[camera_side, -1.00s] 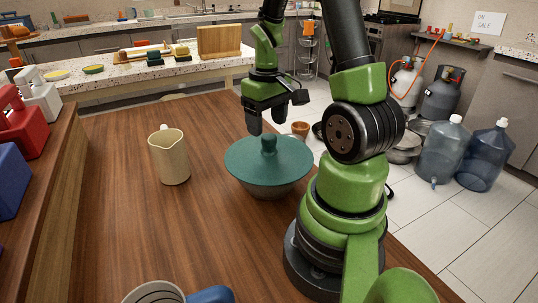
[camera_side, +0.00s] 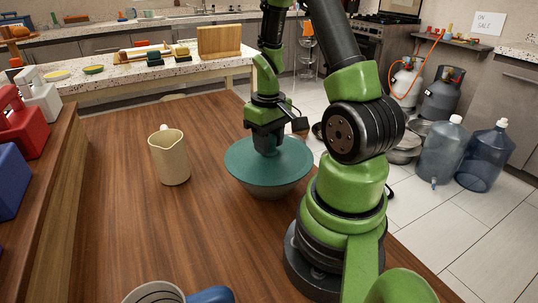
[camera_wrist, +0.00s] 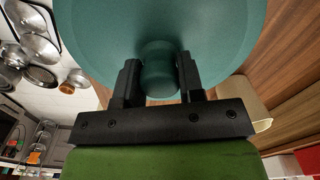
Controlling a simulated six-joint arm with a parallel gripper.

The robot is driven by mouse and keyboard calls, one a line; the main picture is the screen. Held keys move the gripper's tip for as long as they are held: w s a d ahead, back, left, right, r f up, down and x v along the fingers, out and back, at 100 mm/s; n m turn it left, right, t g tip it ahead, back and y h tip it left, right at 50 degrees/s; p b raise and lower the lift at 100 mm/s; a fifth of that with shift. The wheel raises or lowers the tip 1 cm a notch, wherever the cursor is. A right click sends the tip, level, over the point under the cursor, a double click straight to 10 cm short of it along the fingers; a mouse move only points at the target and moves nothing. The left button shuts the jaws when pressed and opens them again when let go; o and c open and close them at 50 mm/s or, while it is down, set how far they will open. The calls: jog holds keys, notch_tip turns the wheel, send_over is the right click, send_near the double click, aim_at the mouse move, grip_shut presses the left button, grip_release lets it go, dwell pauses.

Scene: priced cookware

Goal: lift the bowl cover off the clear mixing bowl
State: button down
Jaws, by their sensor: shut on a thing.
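The teal bowl cover (camera_side: 250,164) lies on the clear mixing bowl (camera_side: 268,191), which stands on the wooden table. Only the lower part of the bowl shows below the cover's rim. My gripper (camera_side: 267,148) is down at the middle of the cover, shut on its knob. In the wrist view the two black fingers of my gripper (camera_wrist: 158,80) stand on either side of the knob, and the teal cover (camera_wrist: 110,30) fills the top of the picture. The bowl is hidden there. The cover looks level and seated on the bowl.
A beige pitcher (camera_side: 170,158) stands on the table left of the bowl. A striped cup (camera_side: 153,293) and a blue object (camera_side: 211,295) lie at the near edge. A shelf with red and white items borders the left. The table between is clear.

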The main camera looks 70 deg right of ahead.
jog(key=shift+r, duration=5)
